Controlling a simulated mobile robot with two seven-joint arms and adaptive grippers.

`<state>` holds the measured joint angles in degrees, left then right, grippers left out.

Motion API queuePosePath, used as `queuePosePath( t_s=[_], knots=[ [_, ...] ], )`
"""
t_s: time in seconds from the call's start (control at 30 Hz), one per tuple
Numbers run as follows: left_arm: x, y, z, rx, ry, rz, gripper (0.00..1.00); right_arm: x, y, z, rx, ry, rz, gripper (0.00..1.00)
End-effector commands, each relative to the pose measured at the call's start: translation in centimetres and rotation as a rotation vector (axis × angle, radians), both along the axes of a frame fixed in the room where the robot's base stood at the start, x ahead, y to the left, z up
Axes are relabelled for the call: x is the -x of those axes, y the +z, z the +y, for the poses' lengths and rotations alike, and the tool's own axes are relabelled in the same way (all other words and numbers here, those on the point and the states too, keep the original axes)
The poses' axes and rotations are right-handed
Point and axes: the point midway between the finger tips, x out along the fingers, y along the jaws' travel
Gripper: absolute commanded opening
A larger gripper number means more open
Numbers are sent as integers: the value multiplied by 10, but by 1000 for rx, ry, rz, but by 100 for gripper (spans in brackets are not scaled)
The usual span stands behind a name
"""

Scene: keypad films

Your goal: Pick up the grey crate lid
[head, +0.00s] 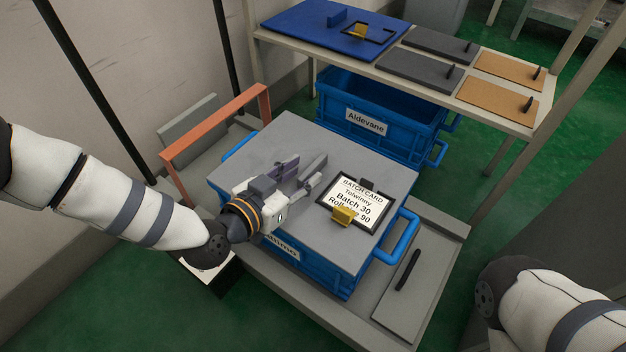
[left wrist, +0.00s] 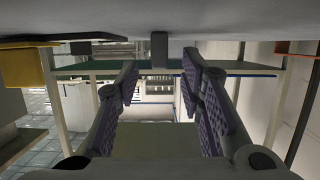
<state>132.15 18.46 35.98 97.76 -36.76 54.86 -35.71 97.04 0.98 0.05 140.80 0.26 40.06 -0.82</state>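The grey crate lid (head: 291,132) lies flat on a blue crate (head: 318,277) in the middle of the head view. A short dark grey bar (head: 316,164) stands up from the lid, and it looks like its handle. My left gripper (head: 300,175) is low over the lid, open and empty, its fingers pointing toward the bar. In the left wrist view the lid (left wrist: 215,23) fills the top, and the bar (left wrist: 159,50) shows between the spread fingers, beyond their tips. My right gripper is out of view; only my right arm shows.
A batch card (head: 350,203) with a yellow clip (head: 343,215) lies on the lid, right of my left gripper. Another blue crate (head: 366,122) stands behind, under a shelf (head: 511,119) holding panels. An orange frame (head: 214,122) stands left.

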Motion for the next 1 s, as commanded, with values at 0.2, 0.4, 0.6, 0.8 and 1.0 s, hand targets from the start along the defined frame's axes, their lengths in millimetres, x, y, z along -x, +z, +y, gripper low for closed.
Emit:
queuePosePath(
  t_s=[0.2,0.4,0.6,0.8,1.0],
  knots=[
    [-18,-10,-13,-1,0,3,35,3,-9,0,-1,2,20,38],
    [-18,-8,-13,-2,0,2,26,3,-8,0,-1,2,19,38],
    [-18,-9,-13,-2,0,2,0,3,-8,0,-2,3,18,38],
    [-18,-8,-13,-1,0,1,0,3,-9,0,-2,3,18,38],
    [-18,-1,-13,0,0,0,0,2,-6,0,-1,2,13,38]
  ],
)
